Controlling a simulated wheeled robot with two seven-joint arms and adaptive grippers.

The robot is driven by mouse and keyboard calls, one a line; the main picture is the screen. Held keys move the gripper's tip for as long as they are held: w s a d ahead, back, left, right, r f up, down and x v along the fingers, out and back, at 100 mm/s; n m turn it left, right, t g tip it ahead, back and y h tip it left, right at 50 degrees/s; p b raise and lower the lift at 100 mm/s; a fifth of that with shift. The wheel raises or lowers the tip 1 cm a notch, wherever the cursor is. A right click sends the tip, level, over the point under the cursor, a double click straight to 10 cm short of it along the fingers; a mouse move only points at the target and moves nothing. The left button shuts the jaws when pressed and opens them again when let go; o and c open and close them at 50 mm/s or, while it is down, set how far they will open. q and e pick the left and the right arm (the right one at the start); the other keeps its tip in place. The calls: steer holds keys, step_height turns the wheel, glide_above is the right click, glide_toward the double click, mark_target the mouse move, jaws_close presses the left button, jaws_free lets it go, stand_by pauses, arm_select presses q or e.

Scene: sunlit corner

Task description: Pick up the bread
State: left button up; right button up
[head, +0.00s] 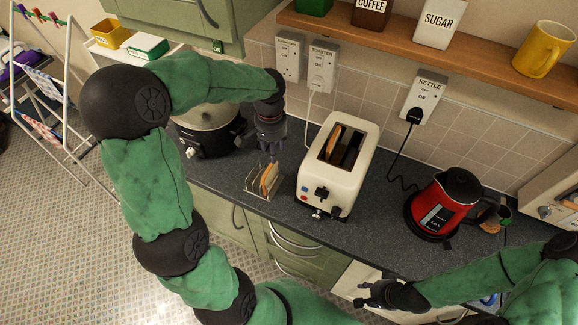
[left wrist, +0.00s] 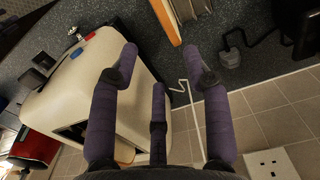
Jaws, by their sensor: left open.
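Slices of brown bread (head: 269,179) stand in a small wire rack (head: 257,194) on the dark worktop, left of the cream toaster (head: 310,180). Another bread slice (head: 333,141) stands up in the toaster's left slot. My left gripper (head: 272,156) points down just above the rack, fingers apart and empty. In the left wrist view the bread (left wrist: 168,18) shows at the top edge, beyond the open purple fingertips (left wrist: 159,62). The toaster (left wrist: 75,95) fills the left of that view. My right gripper (head: 362,293) is empty, fingers spread, near the worktop's front edge.
A red kettle (head: 440,203) stands right of the toaster, its black cord running to the wall socket. A pot-like cooker (head: 208,128) stands behind my left arm. A wooden shelf (head: 430,38) with canisters and a yellow mug (head: 543,50) hangs above.

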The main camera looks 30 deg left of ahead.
mark_target(271, 167)
arm_select(q)
steer(key=shift+s+a+f+b, duration=0.1)
steer(key=shift+a+f+b, duration=0.1)
steer(key=shift+f, duration=1.55)
steer(key=shift+s+a+f+b, duration=0.1)
steer(key=shift+f+b, duration=0.1)
steer(key=shift+f, duration=1.55)
steer(key=shift+s+a+f+b, duration=0.1)
steer(key=shift+f+b, duration=0.1)
steer(key=shift+f, duration=1.55)
jaws_close()
